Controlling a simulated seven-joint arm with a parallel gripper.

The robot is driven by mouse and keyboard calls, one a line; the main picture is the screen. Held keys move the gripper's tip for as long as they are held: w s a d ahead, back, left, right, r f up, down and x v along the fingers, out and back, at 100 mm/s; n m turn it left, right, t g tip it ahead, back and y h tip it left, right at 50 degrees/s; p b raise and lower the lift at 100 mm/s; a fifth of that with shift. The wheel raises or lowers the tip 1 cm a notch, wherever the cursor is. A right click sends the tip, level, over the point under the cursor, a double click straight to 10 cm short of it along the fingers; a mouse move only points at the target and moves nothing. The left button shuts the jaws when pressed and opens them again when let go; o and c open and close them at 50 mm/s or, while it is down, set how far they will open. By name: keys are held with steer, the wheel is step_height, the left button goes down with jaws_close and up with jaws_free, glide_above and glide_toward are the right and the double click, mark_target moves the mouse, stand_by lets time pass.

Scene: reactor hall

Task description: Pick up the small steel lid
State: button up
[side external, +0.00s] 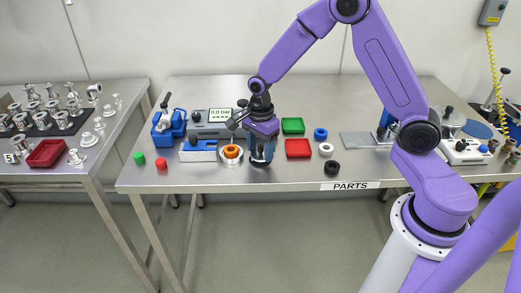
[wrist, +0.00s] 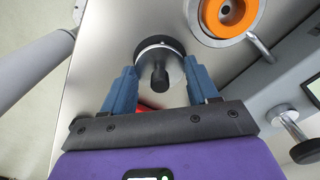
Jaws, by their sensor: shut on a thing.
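The small steel lid (wrist: 172,68) shows in the wrist view as a round steel piece with a dark rim and a black knob. It sits between the blue fingers of my gripper (wrist: 160,66), which is shut on it. In the side view my gripper (side external: 262,152) points down near the front of the steel table, just right of the orange ring. There the fingers mostly hide the lid. I cannot tell whether the lid touches anything below it.
The orange ring (side external: 231,151) sits in a steel dish close on the left. A red tray (side external: 298,148) and a green tray (side external: 293,126) stand close on the right. A blue vise (side external: 169,126) and a gauge box (side external: 211,123) are further left.

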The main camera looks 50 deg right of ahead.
steer(key=shift+r, duration=0.4)
step_height(320, 180, up, 2)
steer(key=shift+s+r, duration=0.15)
steer(key=shift+r, duration=0.1)
steer(key=s+r, duration=0.9)
steer(key=s, duration=0.4)
steer(key=m, duration=0.2)
glide_toward(261, 146)
steer(key=s+a+r, duration=0.2)
steer(key=s+a, duration=0.1)
steer(key=s, duration=0.1)
steer(key=w+a+f+m, duration=0.2)
steer(key=w+f+m, duration=0.15)
steer(key=w, duration=0.75)
steer(key=shift+n, duration=0.25)
steer(key=shift+w+f, duration=0.15)
steer(key=shift+f, duration=2.95)
steer(key=shift+f, duration=0.55)
